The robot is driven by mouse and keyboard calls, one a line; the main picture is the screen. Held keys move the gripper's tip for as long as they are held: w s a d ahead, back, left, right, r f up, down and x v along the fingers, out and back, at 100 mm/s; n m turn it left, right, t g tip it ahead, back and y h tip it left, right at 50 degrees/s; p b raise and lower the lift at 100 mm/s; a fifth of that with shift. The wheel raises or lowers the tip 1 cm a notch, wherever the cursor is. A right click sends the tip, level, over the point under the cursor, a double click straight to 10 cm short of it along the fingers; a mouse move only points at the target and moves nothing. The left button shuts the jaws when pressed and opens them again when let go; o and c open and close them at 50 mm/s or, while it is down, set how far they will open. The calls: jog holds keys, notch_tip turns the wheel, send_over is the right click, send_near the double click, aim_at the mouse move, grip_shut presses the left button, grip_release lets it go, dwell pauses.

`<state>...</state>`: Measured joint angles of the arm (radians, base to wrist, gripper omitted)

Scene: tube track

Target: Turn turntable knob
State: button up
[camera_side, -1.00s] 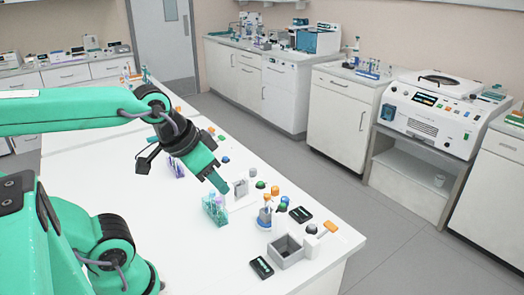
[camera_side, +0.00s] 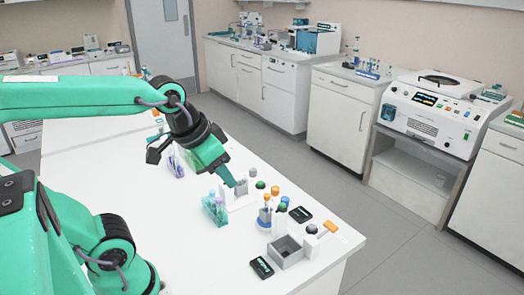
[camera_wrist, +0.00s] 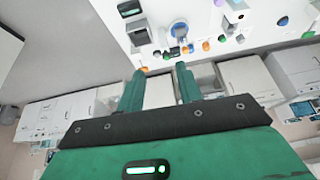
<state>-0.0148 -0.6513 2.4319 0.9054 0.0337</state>
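My gripper (camera_side: 230,181) is above the white bench in the side view, pointing down and to the right beside a white block (camera_side: 237,196). In the wrist view, my gripper (camera_wrist: 160,70) has its two green fingers apart with nothing between them. A small round stand (camera_side: 266,226) holding capped tubes is on the bench to the right of my gripper. A round, pale blue-rimmed piece (camera_wrist: 179,29) shows beyond the fingertips in the wrist view. I cannot tell for certain which part is the turntable knob.
A teal tube rack (camera_side: 215,210) stands close below my gripper. A grey open box (camera_side: 286,251) and a black device (camera_side: 261,267) are near the front edge. Several colored caps lie about. The bench's left part is clear.

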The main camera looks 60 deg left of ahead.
jog(key=w+a+g, duration=0.1)
jog(key=w+a, duration=0.1)
jog(key=w, duration=0.5)
jog(key=m+g, duration=0.3)
jog(key=g, duration=0.1)
send_over(285, 198)
notch_tip(285, 198, down, 16)
jog(key=shift+s+d+r, duration=0.1)
jog(key=shift+s+d, duration=0.05)
jog(key=shift+w+f, duration=0.2)
jog(key=shift+f, duration=0.2)
jog(key=shift+f, duration=0.1)
jog(key=shift+f, duration=3.8)
jog(key=c, duration=0.7)
